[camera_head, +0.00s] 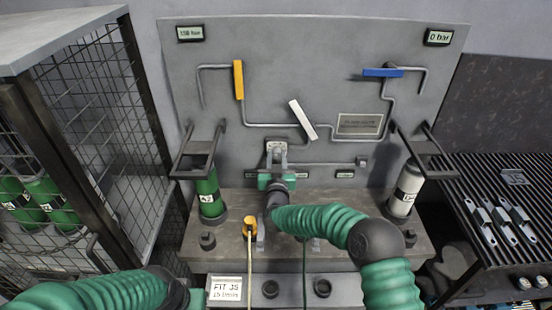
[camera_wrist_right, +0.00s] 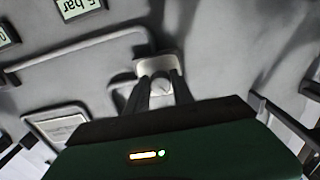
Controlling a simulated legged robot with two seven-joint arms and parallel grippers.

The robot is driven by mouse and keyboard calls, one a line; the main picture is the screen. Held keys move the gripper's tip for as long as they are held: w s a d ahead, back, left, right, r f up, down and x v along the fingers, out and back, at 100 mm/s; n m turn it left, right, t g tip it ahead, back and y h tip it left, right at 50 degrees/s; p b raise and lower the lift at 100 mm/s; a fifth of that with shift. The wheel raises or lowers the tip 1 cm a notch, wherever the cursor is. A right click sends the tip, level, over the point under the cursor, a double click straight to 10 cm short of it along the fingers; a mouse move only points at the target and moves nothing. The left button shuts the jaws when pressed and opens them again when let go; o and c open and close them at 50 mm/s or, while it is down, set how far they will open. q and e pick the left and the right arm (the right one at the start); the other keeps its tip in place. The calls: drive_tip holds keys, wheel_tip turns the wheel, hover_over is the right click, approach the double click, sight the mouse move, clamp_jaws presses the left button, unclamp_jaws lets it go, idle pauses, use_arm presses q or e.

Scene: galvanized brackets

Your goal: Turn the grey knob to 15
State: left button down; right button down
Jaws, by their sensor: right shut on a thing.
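The grey knob (camera_wrist_right: 162,86) sits on a pale plate on the grey panel. In the wrist view my right gripper (camera_wrist_right: 163,80) has its two dark fingers on either side of the knob, shut on it. In the head view the right gripper (camera_head: 277,159) reaches straight to the panel's middle, below the white lever, and its fingers partly cover the plate (camera_head: 276,146). The knob's scale is too small to read. My left arm shows at the bottom left, but its gripper is out of view.
The panel (camera_head: 300,80) carries a yellow lever (camera_head: 239,80), a white lever (camera_head: 303,120), a blue lever (camera_head: 383,72) and a display (camera_head: 438,37) reading 0 bar. A green cylinder (camera_head: 209,194) and a white cylinder (camera_head: 405,190) flank my right arm. A card (camera_head: 225,288) reads "FIT J5".

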drive_tip(key=shift+f+m+b, duration=0.15)
drive_tip(key=shift+m+b, duration=0.7)
drive_tip(key=shift+m, duration=0.05)
drive_tip(key=m+b, duration=0.3)
drive_tip(key=shift+m, duration=0.3)
drive_tip(key=shift+m+b, duration=0.75)
drive_tip(key=shift+m, duration=0.35)
drive_tip(key=shift+r, duration=0.2)
drive_tip(key=c, duration=1.1)
unclamp_jaws()
